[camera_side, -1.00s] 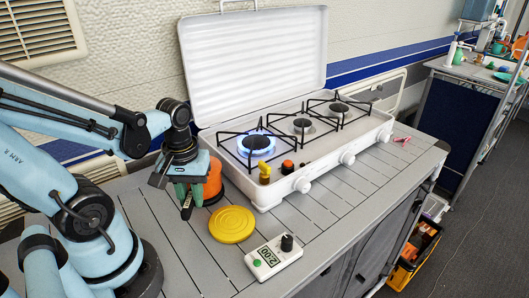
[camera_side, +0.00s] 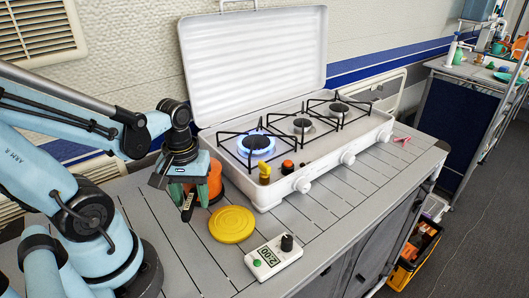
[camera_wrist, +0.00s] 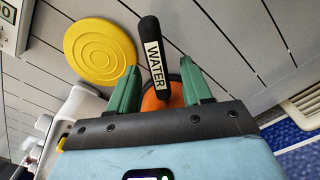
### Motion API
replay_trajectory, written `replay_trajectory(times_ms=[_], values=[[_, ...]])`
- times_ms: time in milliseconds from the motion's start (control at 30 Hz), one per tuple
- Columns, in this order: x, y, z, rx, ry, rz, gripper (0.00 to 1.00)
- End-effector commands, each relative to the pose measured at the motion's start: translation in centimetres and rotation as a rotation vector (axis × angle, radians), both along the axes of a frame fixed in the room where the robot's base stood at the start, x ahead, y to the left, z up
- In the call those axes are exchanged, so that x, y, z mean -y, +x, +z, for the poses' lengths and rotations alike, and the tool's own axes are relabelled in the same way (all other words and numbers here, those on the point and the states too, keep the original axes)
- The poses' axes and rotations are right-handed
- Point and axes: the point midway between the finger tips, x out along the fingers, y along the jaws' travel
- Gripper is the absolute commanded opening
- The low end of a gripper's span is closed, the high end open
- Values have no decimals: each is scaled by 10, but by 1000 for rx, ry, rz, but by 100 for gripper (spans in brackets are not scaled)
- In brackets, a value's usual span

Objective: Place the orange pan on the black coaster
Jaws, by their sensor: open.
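The orange pan (camera_side: 212,194) stands on the counter left of the stove, partly hidden by my gripper. Its black handle, labelled WATER (camera_wrist: 155,65), points toward the top of the wrist view, and its orange body (camera_wrist: 175,93) shows behind my fingers. My gripper (camera_side: 197,197) is low at the pan. In the wrist view, its green fingers (camera_wrist: 160,72) are open, one on each side of the handle, with gaps between. No black coaster is seen; a flat yellow ringed disc like a coaster (camera_side: 232,224) lies in front of the pan, also in the wrist view (camera_wrist: 100,51).
The white stove (camera_side: 290,165) has its lid up and a blue flame on the left burner (camera_side: 256,144). A yellow-capped shaker (camera_side: 264,174) stands at its front edge. A white timer reading 2:00 (camera_side: 272,258) lies near the counter edge.

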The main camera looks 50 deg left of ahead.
Motion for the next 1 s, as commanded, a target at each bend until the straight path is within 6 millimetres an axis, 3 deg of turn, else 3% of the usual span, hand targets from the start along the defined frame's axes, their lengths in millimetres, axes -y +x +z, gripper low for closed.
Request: replay_trajectory(times_ms=[467,1000], values=[[0,0,41,0,0,0,49],[0,0,105,0,0,0,49]])
